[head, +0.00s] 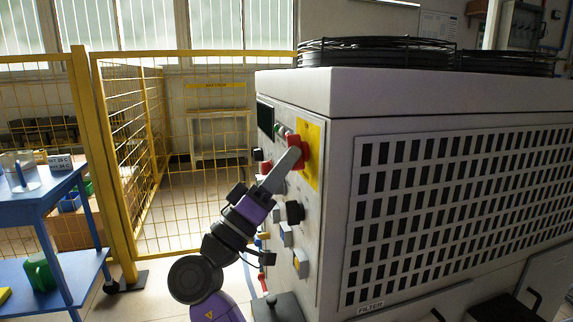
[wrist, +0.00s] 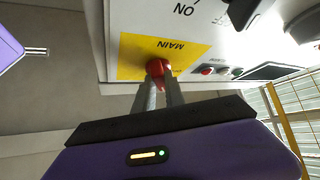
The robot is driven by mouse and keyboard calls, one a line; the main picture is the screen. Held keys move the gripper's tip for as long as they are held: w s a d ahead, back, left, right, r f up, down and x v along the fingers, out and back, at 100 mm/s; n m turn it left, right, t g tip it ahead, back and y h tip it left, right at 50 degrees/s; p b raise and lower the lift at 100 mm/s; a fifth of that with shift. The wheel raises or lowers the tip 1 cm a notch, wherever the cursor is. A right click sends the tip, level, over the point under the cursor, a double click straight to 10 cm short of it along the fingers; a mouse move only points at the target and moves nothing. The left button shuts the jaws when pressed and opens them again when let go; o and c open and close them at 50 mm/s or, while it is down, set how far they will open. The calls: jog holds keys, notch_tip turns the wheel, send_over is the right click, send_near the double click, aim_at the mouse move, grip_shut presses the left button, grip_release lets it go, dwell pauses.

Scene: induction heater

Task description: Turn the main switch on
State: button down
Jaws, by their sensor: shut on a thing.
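The main switch is a red rotary knob (head: 304,149) on a yellow plate (head: 313,170) on the front panel of the grey heater cabinet. It also shows in the wrist view as a red knob (wrist: 158,67) on the yellow plate marked MAIN (wrist: 190,49). My gripper (head: 296,155) reaches up to it from the lower left in the head view. In the wrist view its two fingers (wrist: 160,80) are closed together on the red knob. The fingers hide part of the knob, so I cannot tell its exact angle.
Other knobs, including a black one (head: 295,212), sit below on the same panel. A yellow mesh fence (head: 205,140) stands behind to the left. A blue table (head: 50,192) is at the far left. Open floor lies between the table and the cabinet.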

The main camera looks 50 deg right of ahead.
jog(key=c, duration=1.4)
grip_release()
jog(key=v, duration=0.7)
jog(key=shift+a+f, duration=0.3)
jog(key=shift+w, duration=0.1)
